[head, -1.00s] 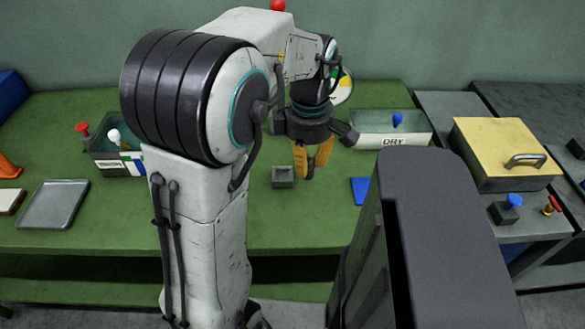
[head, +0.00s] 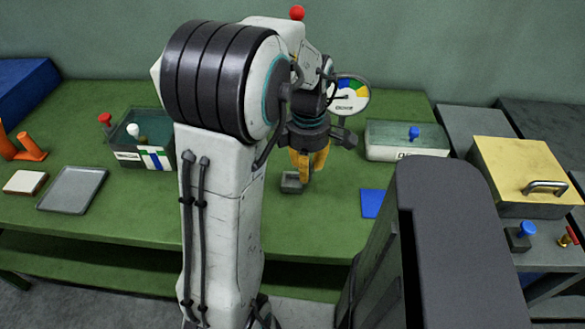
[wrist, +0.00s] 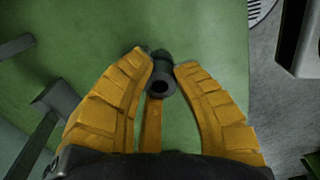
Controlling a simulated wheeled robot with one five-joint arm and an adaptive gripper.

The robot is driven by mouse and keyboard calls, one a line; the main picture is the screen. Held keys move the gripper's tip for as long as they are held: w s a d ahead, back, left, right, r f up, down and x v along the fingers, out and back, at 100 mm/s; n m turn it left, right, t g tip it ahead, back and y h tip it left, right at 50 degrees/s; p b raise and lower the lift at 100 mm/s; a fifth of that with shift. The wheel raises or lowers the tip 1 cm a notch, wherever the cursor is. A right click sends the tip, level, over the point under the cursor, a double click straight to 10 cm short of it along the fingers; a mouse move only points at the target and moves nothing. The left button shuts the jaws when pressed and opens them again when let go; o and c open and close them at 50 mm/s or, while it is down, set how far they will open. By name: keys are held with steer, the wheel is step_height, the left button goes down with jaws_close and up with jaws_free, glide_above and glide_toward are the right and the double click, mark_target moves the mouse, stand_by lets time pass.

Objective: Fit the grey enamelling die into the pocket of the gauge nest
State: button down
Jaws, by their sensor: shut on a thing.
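My gripper (wrist: 160,68) has yellow-orange fingers, shut on the grey enamelling die (wrist: 162,82), a small dark grey cylinder with a round hole facing the wrist camera. In the head view my gripper (head: 309,170) is low over the green bench, and the die cannot be made out between the fingers. A small grey block (head: 291,186), which looks like the gauge nest, sits on the bench just left of the fingertips. Its pocket is partly hidden, and I cannot tell whether the gripper touches it. I cannot identify the nest in the wrist view.
A dial gauge (head: 349,94) stands behind the gripper. A blue mat (head: 372,204) lies right of it. A labelled clear bin (head: 405,140) is at back right, a yellow-lidded box (head: 520,170) farther right. A metal tray (head: 73,188) and another bin (head: 140,158) are at left.

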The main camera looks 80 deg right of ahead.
steer(key=w+d+f+p, duration=0.2)
steer(key=d, duration=0.1)
steer(key=w+d+f+p, duration=0.1)
steer(key=w+d, duration=0.1)
steer(key=shift+d+f, duration=0.15)
steer(key=shift+f, duration=0.25)
steer(key=shift+f+p, duration=0.45)
steer(key=shift+p, duration=0.05)
steer(key=shift+f, duration=1.6)
steer(key=shift+f, duration=0.2)
steer(key=c, duration=1.1)
jaws_free()
steer(key=shift+r, duration=0.1)
